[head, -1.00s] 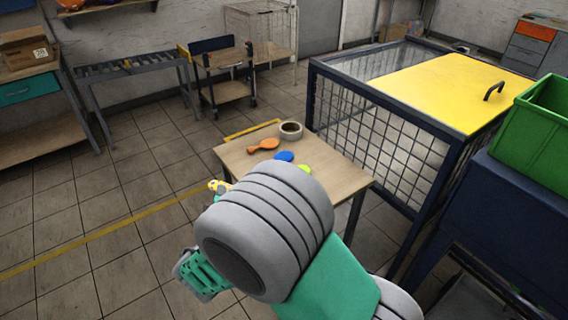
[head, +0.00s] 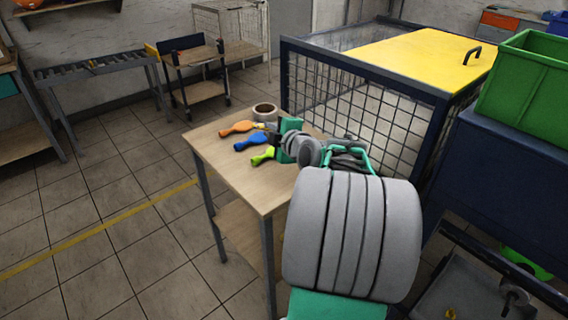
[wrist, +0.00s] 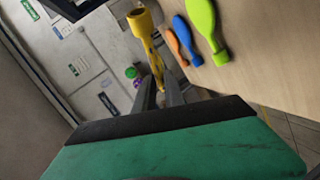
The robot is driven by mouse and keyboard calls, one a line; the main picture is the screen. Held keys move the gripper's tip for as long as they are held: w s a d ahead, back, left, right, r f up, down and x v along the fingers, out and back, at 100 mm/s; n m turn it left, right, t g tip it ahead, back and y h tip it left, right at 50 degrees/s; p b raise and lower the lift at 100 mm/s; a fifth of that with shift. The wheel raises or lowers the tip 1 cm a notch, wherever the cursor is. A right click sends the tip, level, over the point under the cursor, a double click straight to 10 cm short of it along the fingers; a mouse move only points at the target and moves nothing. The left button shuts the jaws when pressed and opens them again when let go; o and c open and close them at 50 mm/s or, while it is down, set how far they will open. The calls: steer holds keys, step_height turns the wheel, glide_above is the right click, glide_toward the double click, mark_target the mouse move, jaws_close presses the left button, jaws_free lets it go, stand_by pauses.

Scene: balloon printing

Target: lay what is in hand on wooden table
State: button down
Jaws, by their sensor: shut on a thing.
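In the wrist view the wooden table (wrist: 268,50) lies to the right of the balloon. I cannot tell its height above the top.
An orange balloon (head: 238,128), a blue balloon (head: 252,140) and a green balloon (head: 263,156) lie on the table, with a tape roll (head: 265,111) behind. The near left tabletop is bare. A mesh cage (head: 372,118) with a yellow lid stands to the right.

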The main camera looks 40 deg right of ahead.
glide_above(289, 178)
step_height(289, 178, down, 7)
steer(key=shift+w+r, duration=0.15)
step_height(289, 178, down, 3)
steer(key=shift+r, duration=0.1)
steer(key=shift+f, duration=0.2)
steer(key=shift+f, duration=0.15)
steer(key=c, duration=1.7)
jaws_free()
steer(key=v, duration=1.2)
steer(key=shift+r+b, duration=0.25)
steer(key=shift+b, duration=0.1)
